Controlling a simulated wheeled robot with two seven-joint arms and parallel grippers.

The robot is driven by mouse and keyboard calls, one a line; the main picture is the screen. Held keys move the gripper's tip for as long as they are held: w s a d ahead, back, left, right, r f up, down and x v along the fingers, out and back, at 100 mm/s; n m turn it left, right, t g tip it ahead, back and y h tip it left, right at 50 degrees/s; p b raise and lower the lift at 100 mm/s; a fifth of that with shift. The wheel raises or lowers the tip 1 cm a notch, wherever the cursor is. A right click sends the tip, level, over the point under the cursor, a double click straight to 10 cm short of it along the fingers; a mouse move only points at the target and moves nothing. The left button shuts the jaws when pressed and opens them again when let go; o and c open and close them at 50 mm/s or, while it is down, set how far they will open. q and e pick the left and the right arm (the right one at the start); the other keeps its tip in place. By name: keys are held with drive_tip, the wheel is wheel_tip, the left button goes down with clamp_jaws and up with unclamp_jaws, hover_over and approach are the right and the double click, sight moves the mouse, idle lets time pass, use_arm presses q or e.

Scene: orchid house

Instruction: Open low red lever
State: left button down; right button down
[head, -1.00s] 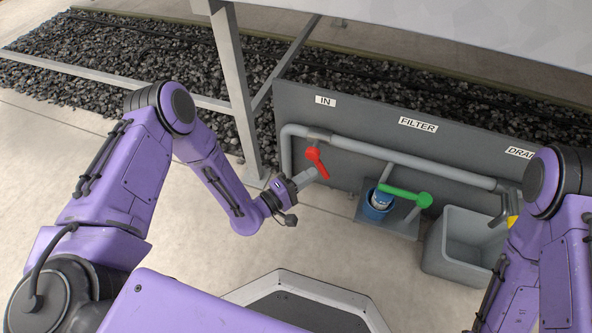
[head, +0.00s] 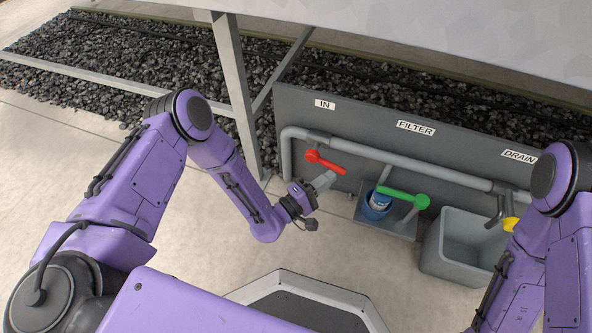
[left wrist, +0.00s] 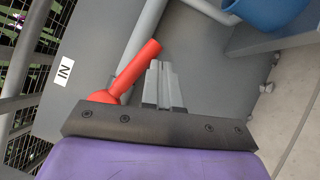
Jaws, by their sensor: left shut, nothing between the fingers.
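The red lever (head: 326,163) sits on the pipe under the IN label, and its handle points right and slightly down in the head view. It also shows in the left wrist view (left wrist: 134,68), beside the fingers. My left gripper (head: 328,179) is shut and empty, with its fingertips just below the handle's end. In the left wrist view the closed fingers (left wrist: 162,85) lie alongside the handle; I cannot tell whether they touch it. My right arm comes in at the right, but its gripper is out of frame.
A green lever (head: 403,196) stands by the blue filter cup (head: 377,204) under the FILTER label. A yellow lever (head: 510,224) is above the grey bin (head: 447,272) at the right. A metal table leg (head: 238,95) stands left of the panel. The floor before the panel is clear.

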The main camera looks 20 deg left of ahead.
use_arm(q)
drive_tip(key=shift+d+r, duration=0.25)
use_arm(e)
drive_tip(key=shift+s+a+r, duration=0.25)
drive_tip(key=shift+s+a, duration=0.05)
